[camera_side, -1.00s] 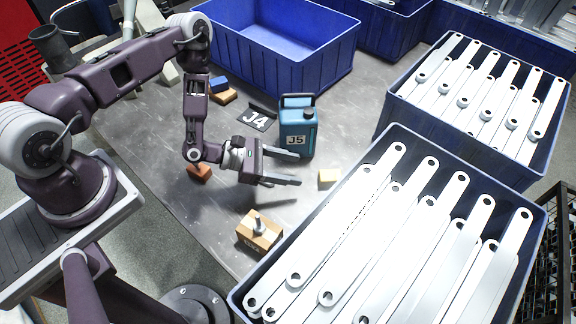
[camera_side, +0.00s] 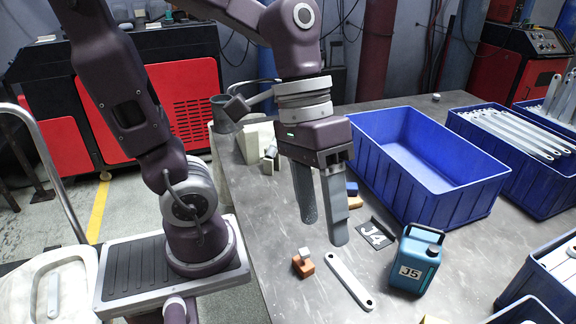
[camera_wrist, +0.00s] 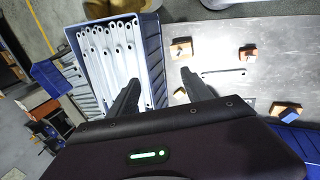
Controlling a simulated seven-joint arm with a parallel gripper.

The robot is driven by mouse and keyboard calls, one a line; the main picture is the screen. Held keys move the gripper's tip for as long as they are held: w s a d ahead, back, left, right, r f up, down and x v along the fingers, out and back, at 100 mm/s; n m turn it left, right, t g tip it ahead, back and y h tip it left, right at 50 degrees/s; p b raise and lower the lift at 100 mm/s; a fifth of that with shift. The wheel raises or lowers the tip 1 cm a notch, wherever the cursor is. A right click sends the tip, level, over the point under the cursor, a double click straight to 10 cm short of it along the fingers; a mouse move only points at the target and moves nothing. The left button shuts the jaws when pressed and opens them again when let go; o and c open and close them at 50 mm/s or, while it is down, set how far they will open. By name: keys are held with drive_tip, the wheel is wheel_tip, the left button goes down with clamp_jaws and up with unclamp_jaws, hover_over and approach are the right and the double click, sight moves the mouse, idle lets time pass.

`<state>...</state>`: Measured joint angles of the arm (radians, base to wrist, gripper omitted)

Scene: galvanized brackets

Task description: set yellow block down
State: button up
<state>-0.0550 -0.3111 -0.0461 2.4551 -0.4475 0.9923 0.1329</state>
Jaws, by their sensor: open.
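Another pale yellow block (camera_side: 432,320) is cut off at the bottom edge of the side view. My gripper (camera_side: 325,230) points down over the table, its two fingers apart with nothing between them. In the wrist view my gripper (camera_wrist: 160,80) is also open and empty. I cannot match the small blocks there to the yellow ones with certainty.
A white bracket (camera_side: 348,281) lies beside an orange block (camera_side: 303,266) with a small grey piece on it. A blue J5 canister (camera_side: 415,262) and a J4 plate (camera_side: 374,236) are to the right. An empty blue bin (camera_side: 425,165) stands behind; other bins hold brackets.

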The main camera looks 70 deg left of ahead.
drive_tip(key=s+a+r+m+t+y, duration=0.1)
drive_tip(key=a+t+y, duration=0.3)
drive_tip(key=a, duration=0.4)
drive_tip(key=shift+s+r+t, duration=0.45)
drive_tip(key=shift+r+t, duration=0.05)
drive_tip(key=shift+r, duration=0.3)
